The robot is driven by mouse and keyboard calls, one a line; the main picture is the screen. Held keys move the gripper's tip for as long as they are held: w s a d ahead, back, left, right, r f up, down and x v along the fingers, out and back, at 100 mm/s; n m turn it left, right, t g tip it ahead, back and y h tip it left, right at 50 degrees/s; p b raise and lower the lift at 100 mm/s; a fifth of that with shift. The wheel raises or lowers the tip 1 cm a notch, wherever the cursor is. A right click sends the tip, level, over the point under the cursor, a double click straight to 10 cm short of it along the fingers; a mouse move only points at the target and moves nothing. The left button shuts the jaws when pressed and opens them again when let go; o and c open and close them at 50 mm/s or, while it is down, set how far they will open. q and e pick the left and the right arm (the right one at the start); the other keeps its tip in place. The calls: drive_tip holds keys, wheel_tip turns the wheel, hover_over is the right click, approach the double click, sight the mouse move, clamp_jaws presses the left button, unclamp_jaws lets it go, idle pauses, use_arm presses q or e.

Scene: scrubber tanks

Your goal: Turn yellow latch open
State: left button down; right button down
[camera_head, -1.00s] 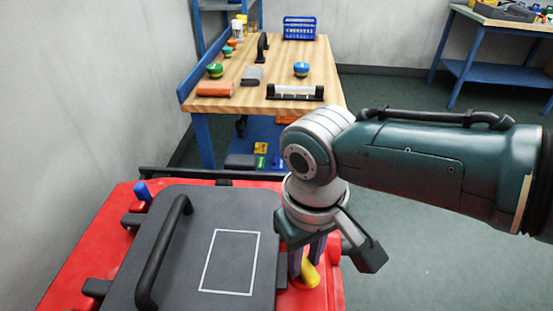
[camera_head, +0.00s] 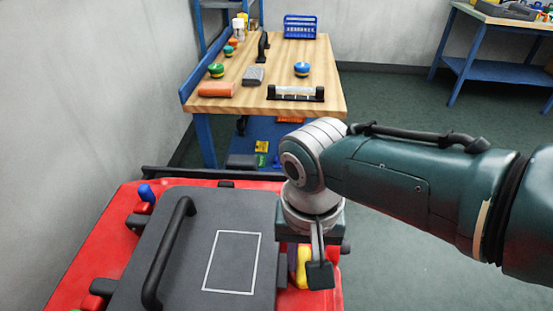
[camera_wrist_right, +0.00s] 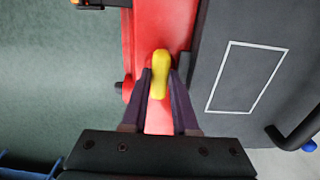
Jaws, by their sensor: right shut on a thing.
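The yellow latch (camera_head: 302,268) is on the red tank (camera_head: 92,250), just right of the dark lid (camera_head: 190,240). In the right wrist view the yellow latch (camera_wrist_right: 159,75) lies between the two fingers and points roughly along them. My right gripper (camera_head: 300,262) is over the latch and shut on it; its fingertips (camera_wrist_right: 160,78) touch or nearly touch both sides. The wrist hides part of the latch in the head view. A blue latch (camera_head: 146,193) stands at the lid's far left corner. My left gripper is not in view.
The lid has a black bar handle (camera_head: 168,252) and a white outlined rectangle. A wooden workbench (camera_head: 240,100) with several small items stands behind the tank. A second blue bench (camera_head: 505,55) is at the far right. Green floor (camera_head: 400,270) is clear on the right.

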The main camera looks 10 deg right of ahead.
sight(302, 265)
idle(0.3)
drive_tip(key=c, duration=0.7)
unclamp_jaws()
drive_tip(key=shift+r, duration=0.1)
wheel_tip(302, 265, up, 10)
drive_tip(key=p, duration=0.6)
drive_tip(key=shift+s+a, duration=0.1)
